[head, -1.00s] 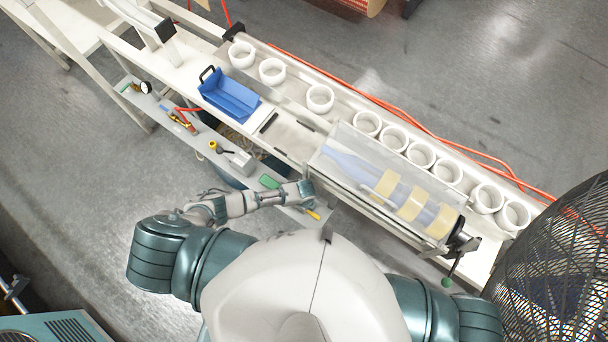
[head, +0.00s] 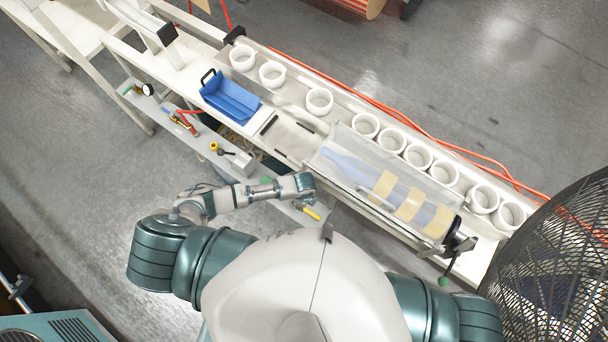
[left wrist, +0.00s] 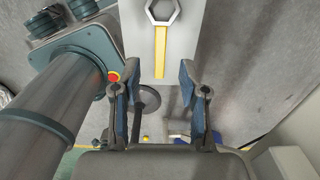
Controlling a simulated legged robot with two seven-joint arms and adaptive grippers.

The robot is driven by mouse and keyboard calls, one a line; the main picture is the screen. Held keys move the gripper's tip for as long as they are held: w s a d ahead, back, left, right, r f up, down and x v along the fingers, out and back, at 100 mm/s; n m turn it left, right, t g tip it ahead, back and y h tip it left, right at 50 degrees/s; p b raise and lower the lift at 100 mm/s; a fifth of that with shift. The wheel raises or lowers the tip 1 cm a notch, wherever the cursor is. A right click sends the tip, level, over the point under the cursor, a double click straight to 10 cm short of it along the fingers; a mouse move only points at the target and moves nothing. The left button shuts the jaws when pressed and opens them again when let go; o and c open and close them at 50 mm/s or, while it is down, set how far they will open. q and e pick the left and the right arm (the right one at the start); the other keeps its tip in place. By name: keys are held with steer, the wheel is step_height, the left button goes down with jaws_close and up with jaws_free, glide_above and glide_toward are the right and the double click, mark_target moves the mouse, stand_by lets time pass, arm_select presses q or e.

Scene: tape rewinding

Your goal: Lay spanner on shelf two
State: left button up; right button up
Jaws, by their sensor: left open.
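The spanner has a yellow handle (head: 311,213) and a grey hexagonal ring head; only part of it shows in the head view. In the left wrist view the spanner (left wrist: 160,50) lies on a light grey shelf surface (left wrist: 191,25), ring at the top, handle end toward me. My left gripper (left wrist: 160,80) is open and empty, its fingertips on either side of the handle end, apart from it. In the head view my left gripper (head: 306,198) is beside the spanner at the shelf's near end. Which shelf is number two cannot be told. My right gripper is not visible.
The narrow lower shelf (head: 200,143) holds red-handled tools (head: 184,123) and a grey box (head: 241,162). Above it, the bench has a blue bin (head: 231,98), several white rolls (head: 320,101) and a clear-covered winder (head: 385,190). A black mesh cage (head: 555,260) stands at right.

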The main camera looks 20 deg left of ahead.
arm_select(q)
step_height(320, 180, up, 4)
steer(key=shift+a+f, duration=0.15)
steer(key=shift+f, duration=0.1)
stand_by(0.4)
